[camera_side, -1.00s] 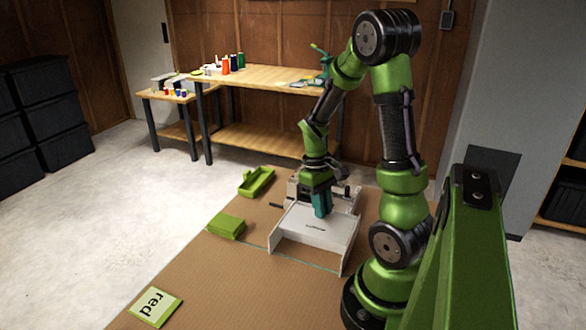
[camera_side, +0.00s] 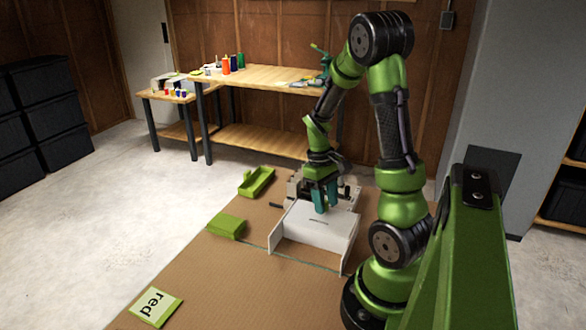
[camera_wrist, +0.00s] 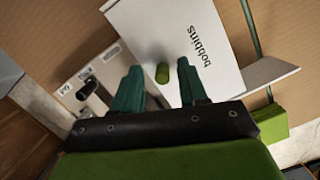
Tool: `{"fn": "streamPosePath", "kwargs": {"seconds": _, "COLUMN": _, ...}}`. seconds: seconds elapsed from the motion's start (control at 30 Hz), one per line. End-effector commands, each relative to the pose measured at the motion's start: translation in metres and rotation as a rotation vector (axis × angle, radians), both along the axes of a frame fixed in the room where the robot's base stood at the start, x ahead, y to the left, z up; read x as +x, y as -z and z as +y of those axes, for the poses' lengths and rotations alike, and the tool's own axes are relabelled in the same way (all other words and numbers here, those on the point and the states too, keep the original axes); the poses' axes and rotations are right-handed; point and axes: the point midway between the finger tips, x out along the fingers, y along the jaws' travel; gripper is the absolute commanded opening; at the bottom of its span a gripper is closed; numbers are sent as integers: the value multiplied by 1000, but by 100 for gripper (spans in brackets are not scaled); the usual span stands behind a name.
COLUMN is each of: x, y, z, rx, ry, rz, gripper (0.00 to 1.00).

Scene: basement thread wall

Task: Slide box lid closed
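A white box (camera_side: 343,248) with raised side walls sits on the brown mat. Its white lid (camera_side: 305,230) lies between the walls; in the wrist view the lid (camera_wrist: 195,70) reads "bobbins". A small green peg (camera_wrist: 162,73) stands on the white surface. My gripper (camera_side: 325,210) is over the rear part of the box, fingers pointing down. In the wrist view my gripper (camera_wrist: 160,68) is open, with a teal finger on either side of the peg and gaps to both. The fingers partly hide the rear of the lid in the side view.
A grey-white device with black knobs (camera_wrist: 85,88) stands right behind the box. The mat's front is clear.

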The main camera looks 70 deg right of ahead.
Motion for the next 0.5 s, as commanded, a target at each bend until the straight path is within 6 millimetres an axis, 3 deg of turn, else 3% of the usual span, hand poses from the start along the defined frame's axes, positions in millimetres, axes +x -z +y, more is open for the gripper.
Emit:
{"fn": "streamPosePath", "kwargs": {"seconds": 0.23, "x": 0, "y": -3, "z": 1, "rx": 1, "ry": 0, "rz": 1, "gripper": 43}}
{"fn": "streamPosePath", "kwargs": {"seconds": 0.5, "x": 0, "y": -34, "z": 0, "rx": 0, "ry": 0, "rz": -1, "gripper": 43}}
